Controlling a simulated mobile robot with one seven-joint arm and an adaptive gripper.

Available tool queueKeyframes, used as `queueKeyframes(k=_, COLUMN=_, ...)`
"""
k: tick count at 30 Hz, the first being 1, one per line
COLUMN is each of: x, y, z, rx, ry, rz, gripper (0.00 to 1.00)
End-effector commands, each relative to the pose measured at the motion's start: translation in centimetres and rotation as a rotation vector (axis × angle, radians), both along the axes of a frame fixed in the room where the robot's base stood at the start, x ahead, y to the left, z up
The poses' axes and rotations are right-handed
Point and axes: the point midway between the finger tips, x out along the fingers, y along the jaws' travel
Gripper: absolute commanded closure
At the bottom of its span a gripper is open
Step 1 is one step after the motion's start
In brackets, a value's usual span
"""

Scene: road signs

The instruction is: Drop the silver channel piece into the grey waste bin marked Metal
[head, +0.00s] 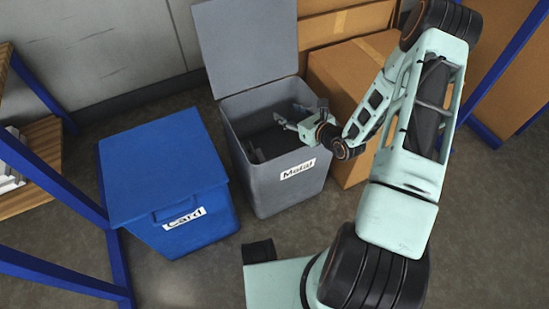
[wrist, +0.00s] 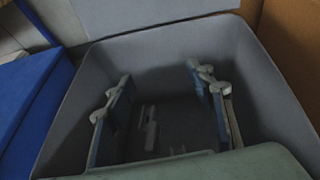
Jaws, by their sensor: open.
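The grey waste bin (head: 279,184) marked Metal stands with its lid (head: 247,45) raised at the back. Its walls also surround the wrist view (wrist: 255,75). My gripper (head: 285,121) is at the bin's open mouth, pointing down into it. In the wrist view my gripper (wrist: 160,100) has its two fingers wide apart with nothing between them. Small pale, narrow shapes (wrist: 150,132) lie on the dark bin floor below the fingers. One may be the silver channel piece, but they are too dim to tell.
A blue bin (head: 160,170) marked Card, lid shut, stands left of the grey bin. Cardboard boxes (head: 345,75) stand behind and to the right. Blue rack posts (head: 50,175) are at the left. Bare floor shows in front of the bins.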

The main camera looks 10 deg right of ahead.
Motion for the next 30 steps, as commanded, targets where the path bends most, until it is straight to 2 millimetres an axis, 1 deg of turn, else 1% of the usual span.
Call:
queueKeyframes(k=1, x=-1.0, y=-0.7, z=0.5, rx=-0.001, ry=0.001, rz=-0.004, gripper=0.50)
queueKeyframes(k=6, x=-4.0, y=-2.0, z=1.9, rx=-0.001, ry=0.000, rz=-0.003, gripper=0.50)
queueKeyframes(k=9, x=-5.3, y=-2.7, z=2.5, rx=-0.001, ry=0.000, rz=-0.003, gripper=0.50)
queueKeyframes(k=12, x=-6.3, y=-3.1, z=2.9, rx=0.000, ry=-0.001, rz=-0.002, gripper=0.50)
queueKeyframes(k=17, x=-6.9, y=-3.3, z=3.2, rx=0.000, ry=0.000, rz=-0.001, gripper=0.50)
queueKeyframes(k=30, x=-6.9, y=-3.3, z=3.2, rx=0.000, ry=-0.001, rz=0.000, gripper=0.50)
